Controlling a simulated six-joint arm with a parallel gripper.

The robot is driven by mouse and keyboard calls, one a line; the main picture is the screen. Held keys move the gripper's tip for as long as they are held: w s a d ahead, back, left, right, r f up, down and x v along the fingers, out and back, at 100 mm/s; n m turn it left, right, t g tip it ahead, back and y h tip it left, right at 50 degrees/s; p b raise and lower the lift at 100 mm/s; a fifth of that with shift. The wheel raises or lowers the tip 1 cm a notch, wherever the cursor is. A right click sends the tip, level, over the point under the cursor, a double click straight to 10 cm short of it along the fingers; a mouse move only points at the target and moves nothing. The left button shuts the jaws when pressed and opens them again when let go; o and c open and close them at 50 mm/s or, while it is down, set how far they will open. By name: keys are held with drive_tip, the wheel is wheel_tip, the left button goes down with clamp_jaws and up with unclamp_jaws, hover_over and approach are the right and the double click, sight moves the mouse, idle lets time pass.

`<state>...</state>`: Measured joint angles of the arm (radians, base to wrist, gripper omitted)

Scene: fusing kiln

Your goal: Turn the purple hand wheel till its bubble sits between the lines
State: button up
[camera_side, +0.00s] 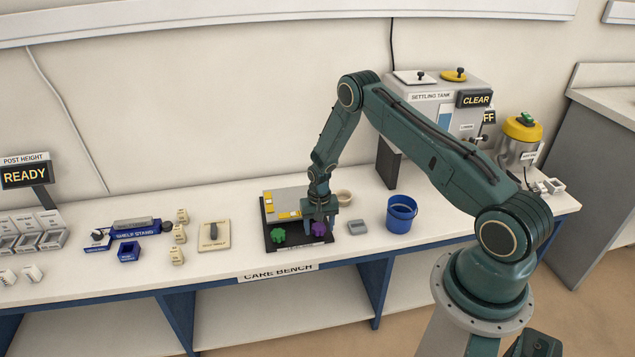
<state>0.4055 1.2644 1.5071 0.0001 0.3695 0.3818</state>
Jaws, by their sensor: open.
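The purple hand wheel (319,229) sits at the front right of a dark base plate (268,236) on the bench. A green hand wheel (278,236) sits to its left on the same plate. A light grey slab with small yellow pieces (285,203) lies behind the wheels. My gripper (319,222) points down at the purple wheel, with its open fingers at or just above it. I cannot tell whether they touch it. The bubble and its lines are too small to make out, and the gripper covers part of the wheel.
A grey block (357,227) and a blue bucket (401,214) stand right of the plate, and a beige bowl (344,197) behind. A beige switch plate (214,235) lies to the left. The settling tank (430,110) stands at the back right.

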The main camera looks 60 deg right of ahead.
wheel_tip(320, 180, up, 14)
drive_tip(key=shift+f, duration=0.15)
idle(0.7)
wheel_tip(320, 180, up, 16)
drive_tip(key=n+t, duration=0.1)
drive_tip(key=n, duration=0.1)
hover_over(318, 229)
drive_tip(key=s+a, duration=0.2)
drive_tip(key=a, duration=0.3)
drive_tip(key=s+a+r+n+t, duration=0.1)
drive_tip(key=s+a+r, duration=0.2)
drive_tip(key=r, duration=0.2)
drive_tip(key=s+a+r+n+t, duration=0.1)
drive_tip(key=s+a+r, duration=0.2)
drive_tip(key=r, duration=0.3)
drive_tip(key=s+a+r+n+t, duration=0.1)
drive_tip(key=s+a+r+n, duration=0.1)
drive_tip(key=s, duration=0.8)
drive_tip(key=s+a+r+n+t, duration=0.1)
drive_tip(key=s+a+r+n, duration=0.2)
drive_tip(key=s, duration=0.7)
drive_tip(key=a+r, duration=0.2)
drive_tip(key=a, duration=0.1)
drive_tip(key=shift+r+t, duration=0.3)
